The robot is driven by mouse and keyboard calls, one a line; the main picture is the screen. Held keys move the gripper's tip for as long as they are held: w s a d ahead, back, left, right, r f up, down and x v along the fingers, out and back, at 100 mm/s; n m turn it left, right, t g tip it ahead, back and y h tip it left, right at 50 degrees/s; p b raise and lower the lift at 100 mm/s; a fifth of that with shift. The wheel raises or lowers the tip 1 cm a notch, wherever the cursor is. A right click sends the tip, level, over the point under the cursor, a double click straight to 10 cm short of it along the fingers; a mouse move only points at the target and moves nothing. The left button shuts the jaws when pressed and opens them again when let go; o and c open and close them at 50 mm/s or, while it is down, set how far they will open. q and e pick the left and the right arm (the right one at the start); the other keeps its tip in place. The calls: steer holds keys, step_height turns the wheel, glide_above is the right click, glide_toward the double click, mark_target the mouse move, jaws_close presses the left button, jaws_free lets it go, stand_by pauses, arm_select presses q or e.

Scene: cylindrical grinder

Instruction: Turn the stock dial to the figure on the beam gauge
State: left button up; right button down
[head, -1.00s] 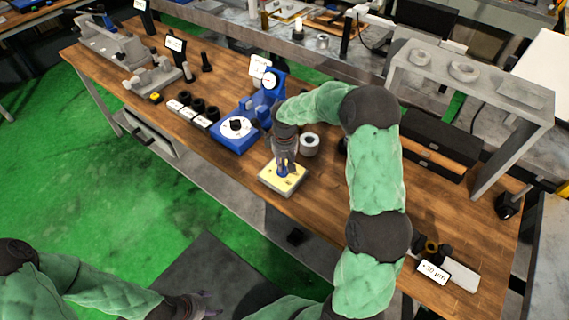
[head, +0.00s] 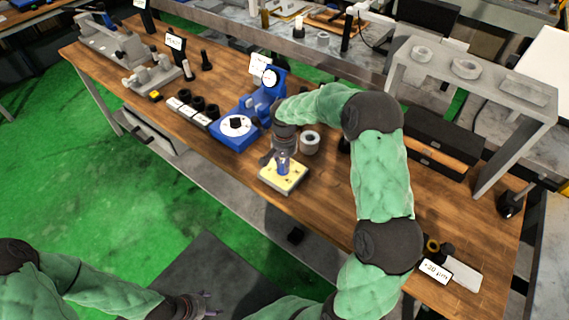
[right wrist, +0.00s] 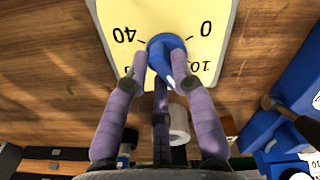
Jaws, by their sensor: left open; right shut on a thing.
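The stock dial is a pale yellow plate (head: 291,183) with a blue knob (right wrist: 172,55) at its middle, near the front edge of the bench. In the right wrist view the plate (right wrist: 205,12) shows upside-down figures 40 and 0, and a partly hidden one starting with 10. A white pointer mark on the knob faces the lower part of that view. My right gripper (head: 282,160) is shut on the knob, with fingers on its sides. A round-faced gauge (head: 269,78) stands on a blue stand; its reading is too small to tell. My left gripper (head: 206,305) is open and empty, off the bench.
A blue block with a white dial (head: 236,125) stands left of the plate. A grey ring (head: 309,142) sits close behind my right gripper. Several black cylinders (head: 197,103) with white labels stand further left. A label card (head: 435,270) lies at the front right.

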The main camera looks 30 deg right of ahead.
steer(key=m, duration=0.3)
steer(key=shift+a+m, duration=0.1)
steer(key=shift+m, duration=0.3)
steer(key=m+b, duration=0.1)
steer(key=m, duration=0.3)
steer(key=shift+w+a+m, duration=0.1)
steer(key=shift+a+m, duration=0.05)
steer(key=shift+m, duration=0.15)
steer(key=m, duration=0.4)
steer(key=shift+b, duration=0.35)
steer(key=shift+w+a+r+m, duration=0.1)
steer(key=shift+m, duration=1.1)
steer(key=shift+w+m, duration=0.1)
steer(key=shift+m, duration=1.1)
steer(key=c, duration=1)
jaws_free()
steer(key=shift+c, duration=0.2)
